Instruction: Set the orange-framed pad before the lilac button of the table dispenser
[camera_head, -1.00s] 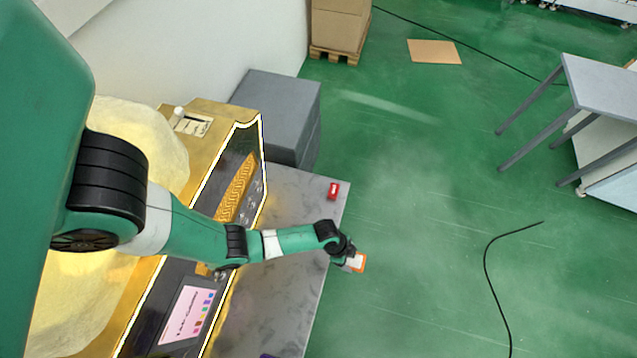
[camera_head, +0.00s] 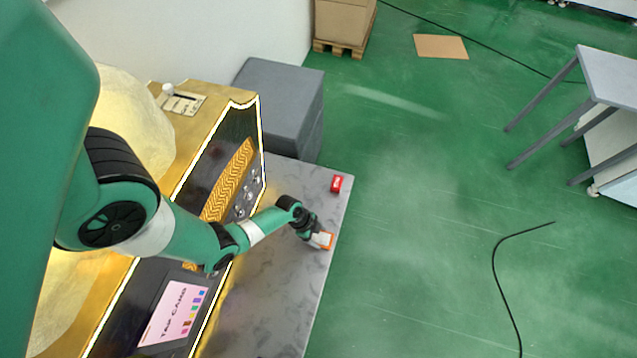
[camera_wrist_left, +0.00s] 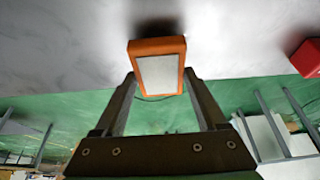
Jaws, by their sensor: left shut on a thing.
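The orange-framed pad (camera_wrist_left: 158,72) has a pale face and sits between the fingertips of my left gripper (camera_wrist_left: 160,88) in the left wrist view. In the head view the pad (camera_head: 326,241) is at the end of my left arm, over the right part of the grey table. My left gripper (camera_head: 313,236) is shut on it. The table dispenser (camera_head: 190,150) is gold and black with lit edges. Its screen (camera_head: 175,314) reads "TAP CARD" and has small coloured squares, among them purple ones. I cannot tell which is the lilac button. My right gripper is out of view.
A small red box (camera_head: 337,183) lies on the grey table (camera_head: 290,290) near its far right corner; it also shows in the left wrist view (camera_wrist_left: 308,57). A dark grey cabinet (camera_head: 280,95) stands behind the table. The table's front right part is clear.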

